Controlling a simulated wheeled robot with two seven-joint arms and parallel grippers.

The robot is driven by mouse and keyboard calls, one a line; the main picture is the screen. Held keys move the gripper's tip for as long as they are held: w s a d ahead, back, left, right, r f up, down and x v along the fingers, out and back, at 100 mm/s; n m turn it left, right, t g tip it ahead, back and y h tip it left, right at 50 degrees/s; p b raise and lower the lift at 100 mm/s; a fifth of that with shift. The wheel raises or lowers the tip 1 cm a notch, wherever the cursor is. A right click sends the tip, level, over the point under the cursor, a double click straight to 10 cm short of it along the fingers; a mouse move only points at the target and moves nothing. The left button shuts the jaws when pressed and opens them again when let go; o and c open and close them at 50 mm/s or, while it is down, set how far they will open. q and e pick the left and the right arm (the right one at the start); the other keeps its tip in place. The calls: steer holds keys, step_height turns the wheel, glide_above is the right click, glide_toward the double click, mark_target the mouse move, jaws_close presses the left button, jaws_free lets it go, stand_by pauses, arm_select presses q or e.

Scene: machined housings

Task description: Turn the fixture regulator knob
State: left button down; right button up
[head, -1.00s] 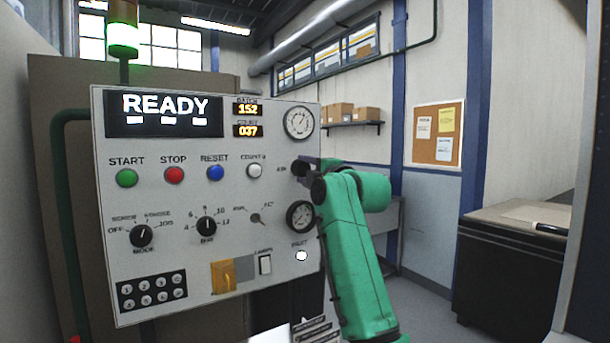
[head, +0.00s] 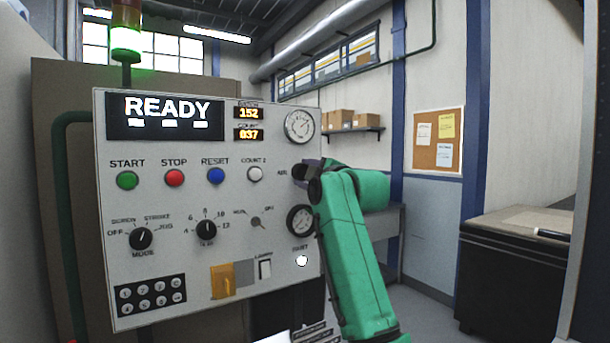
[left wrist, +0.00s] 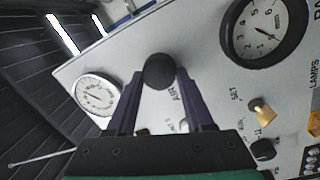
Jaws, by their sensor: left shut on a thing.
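The round black regulator knob (left wrist: 159,71) sticks out from the grey panel beside the label AIR in the left wrist view. My left gripper (left wrist: 160,76) is shut on it, with one purple finger on each side. In the head view my left gripper (head: 304,173) is at the right edge of the control panel (head: 190,285), between two gauges. There my green wrist and fingers hide most of the knob. Any mark on the knob's face cannot be made out. My right gripper is not in view.
An upper gauge (head: 299,124) and a lower gauge (head: 300,219) sit close above and below my gripper. Buttons and dials fill the panel to the left. A dark cabinet (head: 510,270) stands at the right.

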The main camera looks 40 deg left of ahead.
arm_select(q)
steer(key=shift+c, duration=1.4)
jaws_free()
steer(key=shift+w, duration=0.1)
steer(key=shift+d, duration=0.1)
steer(key=shift+d+f, duration=0.15)
steer(key=shift+d, duration=0.1)
steer(key=b+v, duration=0.6)
steer(key=v, duration=0.8)
